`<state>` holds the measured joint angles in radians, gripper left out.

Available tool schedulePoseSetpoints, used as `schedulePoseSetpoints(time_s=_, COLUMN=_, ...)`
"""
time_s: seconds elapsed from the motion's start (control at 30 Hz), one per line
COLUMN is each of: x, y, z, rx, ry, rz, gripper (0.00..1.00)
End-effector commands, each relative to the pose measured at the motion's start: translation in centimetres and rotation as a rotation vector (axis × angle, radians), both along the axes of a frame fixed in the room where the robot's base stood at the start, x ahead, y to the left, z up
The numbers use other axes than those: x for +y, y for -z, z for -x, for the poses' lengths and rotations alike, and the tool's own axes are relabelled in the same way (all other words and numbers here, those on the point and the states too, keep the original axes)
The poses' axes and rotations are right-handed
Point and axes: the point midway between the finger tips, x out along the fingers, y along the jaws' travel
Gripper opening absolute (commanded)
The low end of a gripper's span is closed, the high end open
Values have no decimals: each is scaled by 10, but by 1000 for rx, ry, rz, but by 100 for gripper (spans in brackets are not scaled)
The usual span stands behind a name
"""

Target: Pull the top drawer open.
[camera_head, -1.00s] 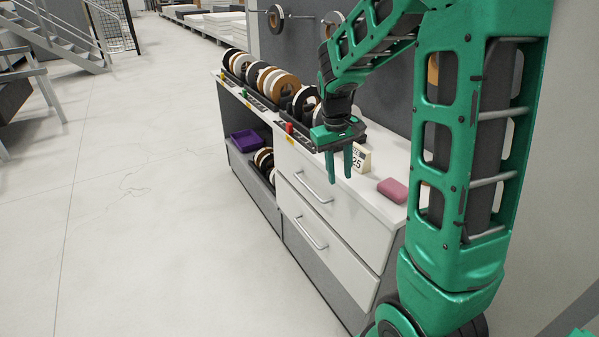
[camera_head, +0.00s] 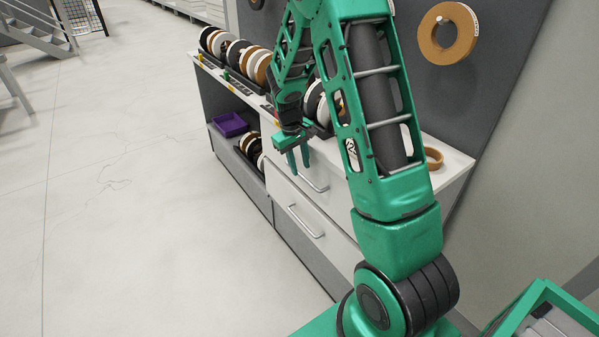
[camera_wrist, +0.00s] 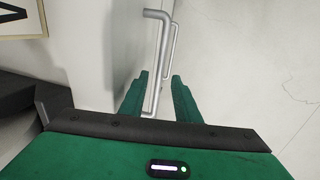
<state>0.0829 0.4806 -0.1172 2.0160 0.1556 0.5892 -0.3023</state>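The top drawer (camera_head: 283,185) is the upper white front in the cabinet, with a metal bar handle (camera_head: 313,184); it looks shut. My gripper (camera_head: 299,168) is open, its fingers pointing down by the top drawer front, near the left end of that handle. In the wrist view, the top handle (camera_wrist: 157,65) runs lengthwise, and its near end shows between my two open fingers (camera_wrist: 160,88). Whether the fingers touch it cannot be told. My arm hides part of the drawer front and countertop in the head view.
A lower drawer with its own handle (camera_head: 306,222) is beneath. Edge-band rolls (camera_head: 240,55) stand in racks on the countertop. A purple bin (camera_head: 230,124) sits in the open shelf at left. A brown roll (camera_head: 432,158) lies at the counter's right. The floor in front is clear.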

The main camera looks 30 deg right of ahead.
Motion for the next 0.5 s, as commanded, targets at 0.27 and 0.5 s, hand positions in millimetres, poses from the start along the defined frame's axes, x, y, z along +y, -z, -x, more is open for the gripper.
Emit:
schedulePoseSetpoints(time_s=0.27, x=-7, y=29, z=1, rx=2, ry=2, rz=0, gripper=29)
schedulePoseSetpoints(time_s=0.5, x=-7, y=33, z=1, rx=1, ry=2, rz=0, gripper=29)
